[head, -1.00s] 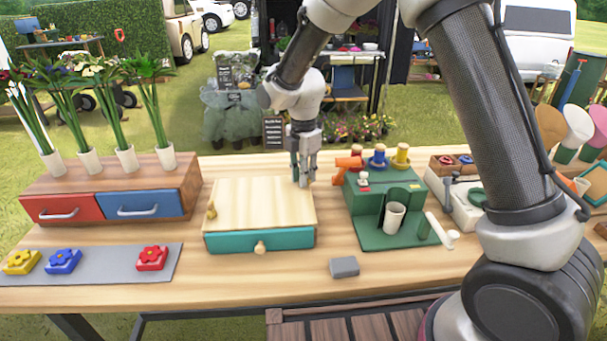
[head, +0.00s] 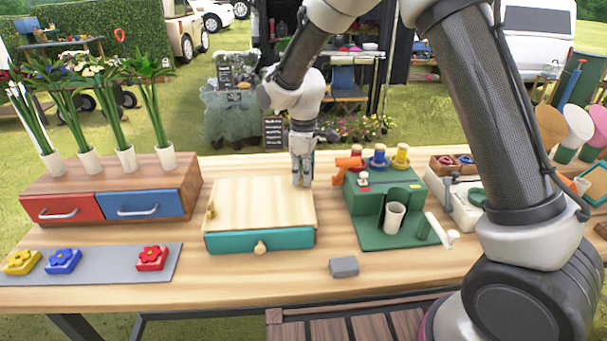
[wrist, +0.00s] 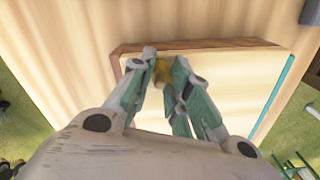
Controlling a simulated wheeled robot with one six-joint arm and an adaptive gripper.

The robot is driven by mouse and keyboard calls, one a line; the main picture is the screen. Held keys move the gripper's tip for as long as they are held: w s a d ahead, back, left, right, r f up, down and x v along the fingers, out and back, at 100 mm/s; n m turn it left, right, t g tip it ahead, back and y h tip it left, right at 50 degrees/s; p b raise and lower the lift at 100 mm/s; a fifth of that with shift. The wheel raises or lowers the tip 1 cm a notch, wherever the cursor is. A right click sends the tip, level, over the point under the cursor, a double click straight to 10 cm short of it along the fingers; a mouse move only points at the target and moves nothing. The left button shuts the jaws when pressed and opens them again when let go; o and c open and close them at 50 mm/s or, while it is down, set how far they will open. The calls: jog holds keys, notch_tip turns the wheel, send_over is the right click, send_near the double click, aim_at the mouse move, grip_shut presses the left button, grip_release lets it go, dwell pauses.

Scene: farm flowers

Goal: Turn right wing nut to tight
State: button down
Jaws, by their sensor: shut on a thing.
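The flower press has a pale wooden top board (head: 255,205) over a teal body (head: 280,239) with a round knob. The left brass wing nut (head: 211,211) stands at the board's left side. My gripper (head: 302,183) points down at the board's right side and hides the right wing nut in the head view. In the wrist view, my gripper (wrist: 164,60) is shut on the brass right wing nut (wrist: 161,71), which shows between the fingertips near the board's edge. The nut is partly hidden by the fingers.
A green stand (head: 375,205) with spools, an orange tool (head: 348,163) and a white cup stands to the right. A drawer chest (head: 110,180) with flower vases stands left. A grey block (head: 344,266) lies in front. Bare table lies around the press.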

jog(key=m, duration=0.4)
jog(key=shift+m, duration=0.3)
jog(key=m, duration=0.3)
jog(key=shift+m, duration=0.4)
jog(key=m, duration=1.2)
jog(key=shift+m, duration=0.3)
jog(key=m, duration=0.3)
jog(key=shift+m, duration=0.3)
jog(key=m, duration=0.3)
jog(key=shift+m, duration=2.1)
